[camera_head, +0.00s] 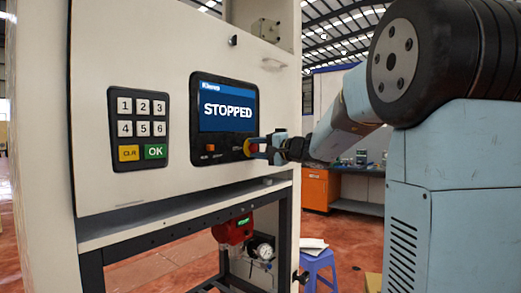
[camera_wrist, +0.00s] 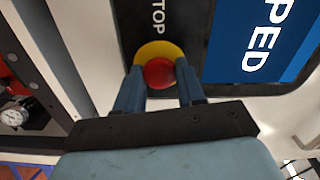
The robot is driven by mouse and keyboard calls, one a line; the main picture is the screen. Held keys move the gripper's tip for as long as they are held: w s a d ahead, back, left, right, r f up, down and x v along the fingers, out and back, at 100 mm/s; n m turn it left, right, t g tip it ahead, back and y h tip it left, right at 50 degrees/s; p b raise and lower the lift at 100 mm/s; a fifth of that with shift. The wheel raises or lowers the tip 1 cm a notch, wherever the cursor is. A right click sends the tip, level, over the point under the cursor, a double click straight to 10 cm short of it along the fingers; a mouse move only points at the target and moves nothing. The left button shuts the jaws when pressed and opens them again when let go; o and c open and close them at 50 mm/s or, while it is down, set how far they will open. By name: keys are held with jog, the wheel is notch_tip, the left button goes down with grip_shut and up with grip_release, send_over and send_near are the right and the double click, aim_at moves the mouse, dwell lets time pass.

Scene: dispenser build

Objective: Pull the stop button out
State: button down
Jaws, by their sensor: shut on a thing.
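The stop button (camera_wrist: 158,73) is a round red knob on a yellow ring (camera_wrist: 159,50), beside the word STOP on a black panel in the wrist view. In the head view the red button (camera_head: 252,147) sits at the lower right of the control panel, partly hidden by my gripper (camera_head: 268,148). In the wrist view my gripper (camera_wrist: 159,82) has its two blue fingers on either side of the red knob, shut on it. The screen (camera_head: 227,106) above reads STOPPED.
A keypad (camera_head: 139,128) with number, CLR and OK keys is left of the screen. Below are a dark frame, a red device (camera_head: 232,231) and a gauge (camera_head: 264,251). A blue stool (camera_head: 318,264) and an orange cabinet (camera_head: 318,188) stand to the right.

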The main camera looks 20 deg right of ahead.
jog(key=shift+s+d+f, duration=0.15)
jog(key=shift+s+d, duration=0.2)
jog(key=shift+s, duration=0.05)
jog(key=c, duration=0.7)
grip_release()
jog(key=v, duration=1.3)
jog(key=shift+s+d, duration=0.25)
jog(key=shift+s, duration=0.1)
